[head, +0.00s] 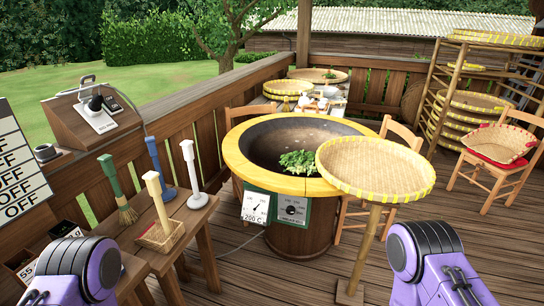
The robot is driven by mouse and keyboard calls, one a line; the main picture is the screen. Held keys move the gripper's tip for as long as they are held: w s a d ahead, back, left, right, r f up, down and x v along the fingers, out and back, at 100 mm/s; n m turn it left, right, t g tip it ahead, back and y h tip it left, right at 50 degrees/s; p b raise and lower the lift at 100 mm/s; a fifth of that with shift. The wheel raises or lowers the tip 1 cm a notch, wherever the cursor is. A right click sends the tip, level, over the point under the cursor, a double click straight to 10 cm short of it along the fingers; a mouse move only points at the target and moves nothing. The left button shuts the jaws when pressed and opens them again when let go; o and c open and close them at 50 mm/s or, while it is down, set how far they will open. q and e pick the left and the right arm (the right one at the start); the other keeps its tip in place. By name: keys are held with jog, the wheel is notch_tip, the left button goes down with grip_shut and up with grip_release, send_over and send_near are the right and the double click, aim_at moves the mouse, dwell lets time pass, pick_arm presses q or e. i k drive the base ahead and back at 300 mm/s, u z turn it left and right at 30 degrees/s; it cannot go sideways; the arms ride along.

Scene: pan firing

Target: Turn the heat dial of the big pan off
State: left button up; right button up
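The big pan (234,150) stands in the middle of the deck, a wide dark bowl with a yellow rim set in a round wooden body. Green leaves (298,163) lie inside it. On its front are a white gauge (256,205) with a needle and the reading 200 C, and a green panel with a dark round dial (292,208). The dial's small lettering is too small to read. My purple arm links show at the bottom left and bottom right, well apart from the dial. Neither gripper's fingertips can be seen.
A round basket tray (375,165) on a wooden post stands right of the pan, near the dial. At left, a wooden bench holds brushes (118,190) and a white stand (194,175). An OFF board (18,165) is at the left edge. Chairs and basket racks stand behind.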

aim_at(290, 210)
jog(key=z, duration=0.75)
jog(key=i, duration=0.8)
jog(key=z, duration=0.45)
